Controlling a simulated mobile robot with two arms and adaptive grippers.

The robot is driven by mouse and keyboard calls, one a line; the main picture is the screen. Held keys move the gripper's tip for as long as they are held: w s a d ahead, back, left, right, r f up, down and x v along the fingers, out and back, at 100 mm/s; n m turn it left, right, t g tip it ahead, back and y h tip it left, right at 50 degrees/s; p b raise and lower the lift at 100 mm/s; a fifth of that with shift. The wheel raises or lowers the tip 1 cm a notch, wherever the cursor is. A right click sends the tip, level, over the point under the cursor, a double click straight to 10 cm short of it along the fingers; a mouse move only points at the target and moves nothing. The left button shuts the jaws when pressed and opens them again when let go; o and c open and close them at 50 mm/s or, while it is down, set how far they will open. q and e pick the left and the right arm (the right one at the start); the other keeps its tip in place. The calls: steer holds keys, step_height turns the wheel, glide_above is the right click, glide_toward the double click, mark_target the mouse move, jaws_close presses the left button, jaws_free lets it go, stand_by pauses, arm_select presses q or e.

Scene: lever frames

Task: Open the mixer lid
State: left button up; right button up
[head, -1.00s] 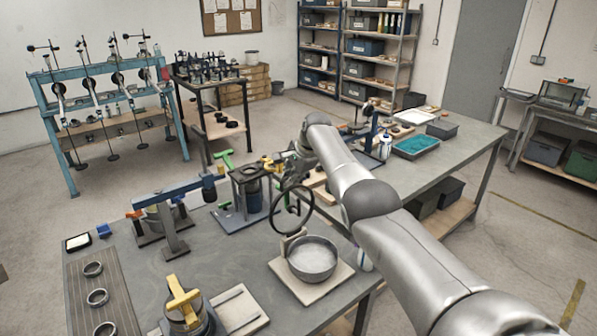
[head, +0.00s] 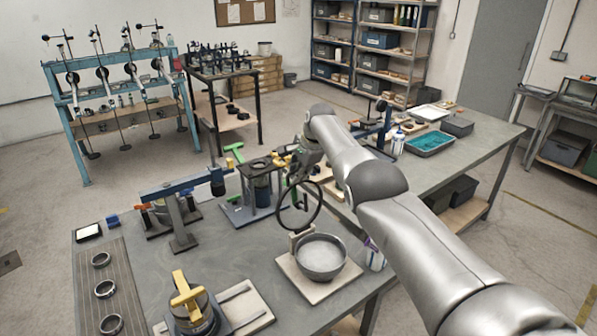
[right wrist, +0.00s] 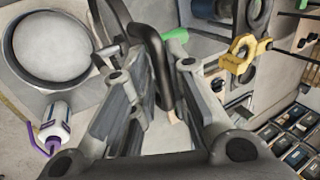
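The mixer is a round grey bowl (head: 321,259) with pale contents on a light square base. Its lid appears to be the black ring (head: 318,211), standing upright behind the bowl at a pale hinge block. My right gripper (head: 304,172) is at the upper part of the ring, partly hidden by its wrist. In the right wrist view, its two fingers (right wrist: 152,80) are apart, with a black curved bar of the ring (right wrist: 160,55) between them and gaps beside it. The bowl (right wrist: 62,40) shows at upper left there. My left gripper is not in view.
A yellow-handled pot (head: 188,305) stands in front left of the bowl. A blue lever press (head: 183,187) and a green-handled stand (head: 250,210) are behind it. A purple-and-white bottle (head: 375,256) stands close right of the bowl. Bare tabletop lies left of the bowl.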

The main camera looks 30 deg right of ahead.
steer(key=shift+o, duration=1.1)
steer(key=shift+r, duration=0.15)
steer(key=shift+s+r, duration=0.2)
steer(key=shift+r, duration=0.4)
steer(key=v, duration=1)
steer(key=shift+s+r, duration=0.15)
steer(key=shift+s, duration=0.1)
